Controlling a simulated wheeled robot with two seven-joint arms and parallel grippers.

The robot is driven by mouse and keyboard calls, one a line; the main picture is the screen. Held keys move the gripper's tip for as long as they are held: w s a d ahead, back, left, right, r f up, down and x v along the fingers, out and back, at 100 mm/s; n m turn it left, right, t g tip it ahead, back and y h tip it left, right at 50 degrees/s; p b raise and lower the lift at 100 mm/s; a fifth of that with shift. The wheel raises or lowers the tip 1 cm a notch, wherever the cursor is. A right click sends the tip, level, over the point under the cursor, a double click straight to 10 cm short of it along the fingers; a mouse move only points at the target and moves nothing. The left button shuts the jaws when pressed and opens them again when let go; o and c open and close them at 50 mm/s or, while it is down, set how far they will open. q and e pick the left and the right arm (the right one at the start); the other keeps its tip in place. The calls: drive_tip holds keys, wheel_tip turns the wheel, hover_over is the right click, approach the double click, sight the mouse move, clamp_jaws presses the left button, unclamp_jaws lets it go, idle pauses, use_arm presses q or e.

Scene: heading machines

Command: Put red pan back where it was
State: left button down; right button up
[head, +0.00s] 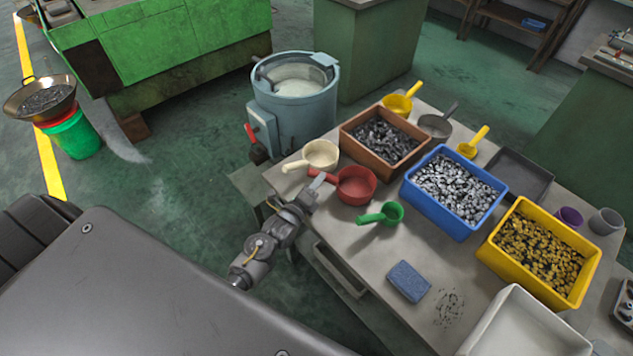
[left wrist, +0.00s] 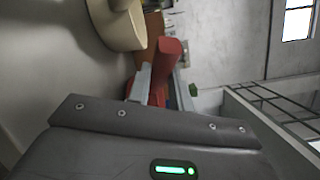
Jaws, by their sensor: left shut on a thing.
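The red pan (head: 357,186) is at the left part of the table, between the cream pan (head: 321,154) and the green scoop (head: 392,212). Its handle points left toward the table edge. My left gripper (head: 311,187) is shut on the red handle, which also shows between the fingers in the left wrist view (left wrist: 170,52). The pan looks level and at or just above the tabletop; I cannot tell whether it touches. My right gripper is not in view.
A brown bin (head: 349,138), a blue bin (head: 413,199) and a yellow bin (head: 490,254) of metal parts stand on the table (head: 372,262). A blue sponge (head: 408,281) lies near the front edge. A blue-grey drum (head: 292,116) stands behind the table's left end.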

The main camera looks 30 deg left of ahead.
use_arm(q)
drive_tip(key=shift+f+b, duration=0.5)
drive_tip(key=c, duration=1.2)
unclamp_jaws()
drive_tip(key=shift+o, duration=0.2)
drive_tip(key=s+b, duration=0.2)
drive_tip(key=s, duration=0.8)
drive_tip(key=shift+s+a, duration=0.35)
drive_tip(key=shift+a, duration=0.05)
